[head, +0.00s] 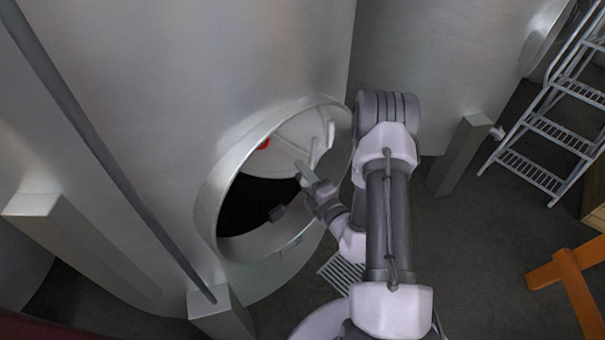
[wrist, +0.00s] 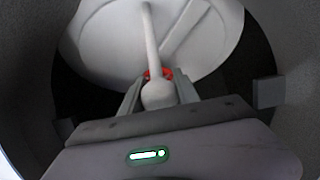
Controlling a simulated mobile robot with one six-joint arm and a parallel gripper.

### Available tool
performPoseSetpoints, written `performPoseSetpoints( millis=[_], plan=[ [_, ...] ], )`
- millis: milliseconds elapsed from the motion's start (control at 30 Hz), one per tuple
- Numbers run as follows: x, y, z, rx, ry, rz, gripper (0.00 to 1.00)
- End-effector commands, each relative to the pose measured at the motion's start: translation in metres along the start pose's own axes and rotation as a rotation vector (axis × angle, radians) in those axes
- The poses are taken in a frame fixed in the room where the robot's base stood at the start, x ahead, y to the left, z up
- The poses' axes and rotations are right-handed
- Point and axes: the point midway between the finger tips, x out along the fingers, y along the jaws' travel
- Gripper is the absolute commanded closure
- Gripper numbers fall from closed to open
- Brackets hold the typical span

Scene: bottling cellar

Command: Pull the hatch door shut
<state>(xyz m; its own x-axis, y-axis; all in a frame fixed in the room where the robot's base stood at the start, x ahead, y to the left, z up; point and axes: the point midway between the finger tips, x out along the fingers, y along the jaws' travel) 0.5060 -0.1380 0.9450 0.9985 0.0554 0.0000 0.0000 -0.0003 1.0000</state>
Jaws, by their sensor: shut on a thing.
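The hatch door (head: 298,132) is a pale round plate inside the round opening of a steel tank. It stands ajar, tilted inward, with a dark gap below it. The door fills the top of the wrist view (wrist: 105,35). A pale bar handle (wrist: 151,40) with a rounded end runs down from it. My gripper (head: 302,172) reaches into the opening from the right. In the wrist view, its two fingers (wrist: 157,88) sit on either side of the handle's rounded end and are shut on it. A red part (head: 264,143) shows on the door behind the handle, partly hidden.
A thick metal rim (head: 212,205) surrounds the opening. Steel tank legs (head: 458,155) stand nearby. A metal step ladder (head: 545,130) and an orange wooden stand (head: 570,275) are at right, with open floor between.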

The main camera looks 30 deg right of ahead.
Motion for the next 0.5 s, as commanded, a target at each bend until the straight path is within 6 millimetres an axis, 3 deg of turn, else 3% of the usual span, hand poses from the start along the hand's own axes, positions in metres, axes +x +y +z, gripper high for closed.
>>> performPoseSetpoints(
  millis=[267,500],
  plan=[
    [-0.004,0.001,0.004,-0.001,0.027,0.0,1.0],
    [-0.023,0.001,0.018,-0.003,0.156,0.001,1.0]
  ],
)
